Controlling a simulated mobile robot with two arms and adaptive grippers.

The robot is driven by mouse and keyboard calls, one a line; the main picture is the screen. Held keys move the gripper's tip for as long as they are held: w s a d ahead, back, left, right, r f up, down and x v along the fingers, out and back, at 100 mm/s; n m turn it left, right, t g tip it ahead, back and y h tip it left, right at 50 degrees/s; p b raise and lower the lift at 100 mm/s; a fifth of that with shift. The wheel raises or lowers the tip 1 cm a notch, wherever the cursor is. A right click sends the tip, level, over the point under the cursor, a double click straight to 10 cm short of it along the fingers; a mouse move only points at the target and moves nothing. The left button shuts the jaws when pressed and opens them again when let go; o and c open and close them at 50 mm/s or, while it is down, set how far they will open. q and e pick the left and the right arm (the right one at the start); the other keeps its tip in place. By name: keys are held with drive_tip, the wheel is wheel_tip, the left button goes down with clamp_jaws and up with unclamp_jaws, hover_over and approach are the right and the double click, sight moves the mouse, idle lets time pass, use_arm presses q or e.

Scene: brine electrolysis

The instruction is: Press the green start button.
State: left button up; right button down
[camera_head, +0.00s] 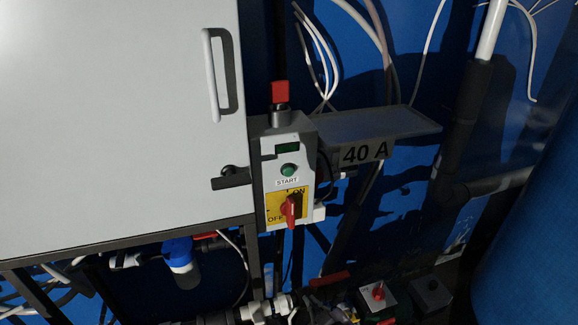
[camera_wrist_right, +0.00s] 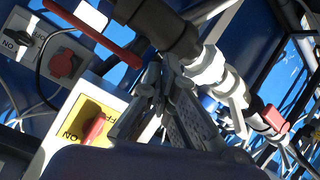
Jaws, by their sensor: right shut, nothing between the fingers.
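The green start button (camera_head: 289,170) sits on the front of a light grey control box (camera_head: 270,172), above a white START label. Below it is a yellow ON/OFF plate (camera_head: 271,207) with a red rotary handle (camera_head: 291,210). My right gripper (camera_wrist_right: 160,75) shows in the right wrist view, its grey ribbed fingers shut and empty. The yellow plate (camera_wrist_right: 92,112) and red handle (camera_wrist_right: 97,130) show there to the left of the fingers. I cannot make out the start button in that view. I cannot make out either gripper in the head view.
A white cabinet door (camera_head: 110,120) with a handle stands left of the box. A grey shelf (camera_head: 375,125) marked 40 A juts out on the right. A red knob (camera_head: 280,92) tops the box. A red-button box (camera_head: 378,293) and pipes lie below.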

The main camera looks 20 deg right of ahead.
drive_tip(key=w+r+n+t+y, duration=0.1)
drive_tip(key=w+r+n+t, duration=0.15)
drive_tip(key=r, duration=0.55)
drive_tip(key=w+r+n+t, duration=0.1)
drive_tip(key=w+r+t, duration=0.3)
drive_tip(key=r, duration=0.4)
drive_tip(key=n+t+y, duration=0.4)
drive_tip(key=n+t, duration=0.1)
drive_tip(key=t, duration=0.2)
approach(288, 171)
drive_tip(key=s+a+r, duration=0.2)
drive_tip(key=s+r, duration=0.4)
drive_tip(key=s, duration=0.1)
drive_tip(key=shift+w+d+p, duration=0.15)
drive_tip(key=shift+w+p, duration=0.05)
drive_tip(key=shift+p, duration=0.2)
drive_tip(key=shift+w, duration=0.1)
drive_tip(key=w+b, duration=0.4)
drive_tip(key=w, duration=0.4)
drive_tip(key=shift+w, duration=0.3)
